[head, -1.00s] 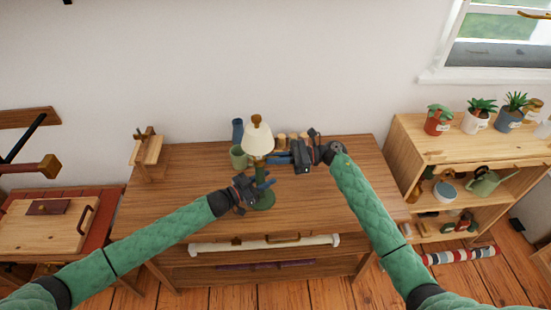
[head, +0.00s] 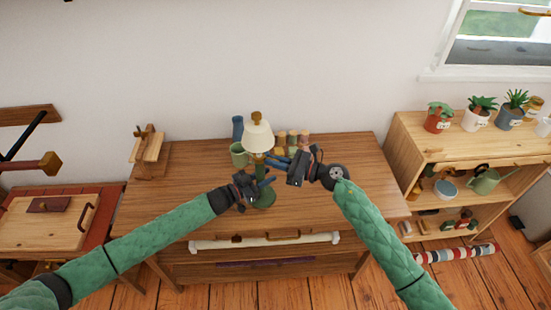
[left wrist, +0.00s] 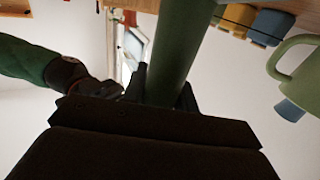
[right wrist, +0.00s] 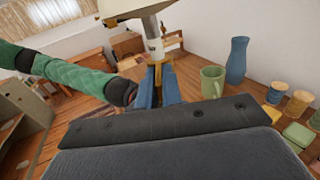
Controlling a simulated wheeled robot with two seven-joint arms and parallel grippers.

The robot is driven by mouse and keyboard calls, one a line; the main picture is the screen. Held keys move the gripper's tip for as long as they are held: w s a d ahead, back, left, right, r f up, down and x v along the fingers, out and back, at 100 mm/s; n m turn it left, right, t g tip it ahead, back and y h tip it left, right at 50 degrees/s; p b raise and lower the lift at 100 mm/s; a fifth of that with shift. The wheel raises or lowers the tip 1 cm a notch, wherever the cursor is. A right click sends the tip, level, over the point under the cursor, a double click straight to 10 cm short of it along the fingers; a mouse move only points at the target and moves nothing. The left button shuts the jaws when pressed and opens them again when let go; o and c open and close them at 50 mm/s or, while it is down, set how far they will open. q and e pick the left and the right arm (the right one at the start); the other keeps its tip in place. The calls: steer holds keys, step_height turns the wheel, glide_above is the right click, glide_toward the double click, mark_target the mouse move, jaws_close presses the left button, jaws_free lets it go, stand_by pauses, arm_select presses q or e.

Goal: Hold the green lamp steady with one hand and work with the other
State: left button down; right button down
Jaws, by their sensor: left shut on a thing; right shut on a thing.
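The green lamp stands upright on the wooden table, with a cream shade (head: 257,138), a brass top knob and a round green base (head: 264,199). My left gripper (head: 262,186) is shut on its green stem, which passes between the fingers in the left wrist view (left wrist: 175,50). My right gripper (head: 272,162) comes in from the right just under the shade. In the right wrist view its blue fingers (right wrist: 158,88) are shut on a small brass part (right wrist: 157,65) below the lamp's pale neck (right wrist: 152,38). The fingertips partly hide the brass part.
A green mug (head: 239,155) and a blue vase (head: 238,129) stand close behind the lamp. Several small coloured pots (head: 293,138) are behind my right gripper. A wooden stand (head: 149,154) is at the table's left. The table's right side (head: 362,165) is clear.

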mark_target(262, 161)
steer(key=shift+s+a+m+t+h, duration=0.35)
steer(key=shift+m+t+h, duration=0.65)
steer(key=shift+t, duration=0.15)
steer(key=shift+s+a+m+t+h, duration=0.35)
steer(key=shift+m+t+h, duration=0.6)
steer(key=shift+t, duration=0.25)
steer(key=shift+s+a+m+t+h, duration=0.35)
steer(key=shift+m+t+h, duration=0.5)
steer(key=shift+m+t, duration=0.25)
steer(key=shift+s+a+m+t+h, duration=0.1)
steer(key=shift+a+m+t+h, duration=0.05)
steer(key=shift+m+t+h, duration=0.4)
steer(key=shift+s+m+t+h, duration=0.1)
steer(key=shift+m+t+h, duration=0.3)
steer(key=shift+h, duration=0.55)
steer(key=c, duration=1.6)
jaws_free()
steer(key=shift+o, duration=0.2)
steer(key=v, duration=1.2)
